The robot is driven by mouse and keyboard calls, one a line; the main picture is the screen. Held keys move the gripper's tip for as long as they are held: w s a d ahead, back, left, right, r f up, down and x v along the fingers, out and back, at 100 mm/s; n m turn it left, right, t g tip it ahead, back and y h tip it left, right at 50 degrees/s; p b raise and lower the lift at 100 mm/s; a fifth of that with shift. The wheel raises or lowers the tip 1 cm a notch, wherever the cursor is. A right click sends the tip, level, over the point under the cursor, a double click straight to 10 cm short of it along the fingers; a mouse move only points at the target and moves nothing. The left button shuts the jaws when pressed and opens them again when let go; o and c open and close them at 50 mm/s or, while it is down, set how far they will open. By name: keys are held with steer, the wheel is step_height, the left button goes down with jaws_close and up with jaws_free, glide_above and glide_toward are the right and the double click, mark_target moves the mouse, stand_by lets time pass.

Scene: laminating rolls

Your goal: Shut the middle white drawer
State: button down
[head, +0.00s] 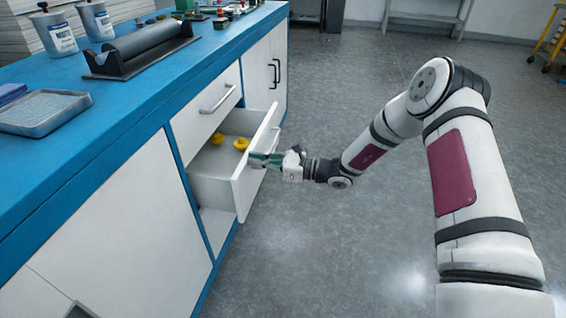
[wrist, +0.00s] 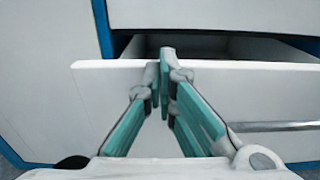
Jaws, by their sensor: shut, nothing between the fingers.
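The middle white drawer (head: 244,185) stands pulled out of the blue-framed cabinet. Two yellow objects (head: 241,144) lie inside it in the head view. My gripper (head: 258,158) is at the outer side of the drawer front, near its top edge. In the wrist view my gripper (wrist: 164,82) is shut and empty, its green fingertips together in front of the white drawer front (wrist: 90,105). The tips overlap the top edge there; whether they touch it I cannot tell. The drawer's bar handle (wrist: 270,126) shows right of the fingers.
A closed drawer with a handle (head: 217,99) is above the open one. The blue worktop (head: 120,105) carries a black roll holder (head: 140,52), metal cans (head: 54,33) and a grey tray (head: 44,112). The grey floor (head: 320,240) beside the cabinet is clear.

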steer(key=x, duration=1.1)
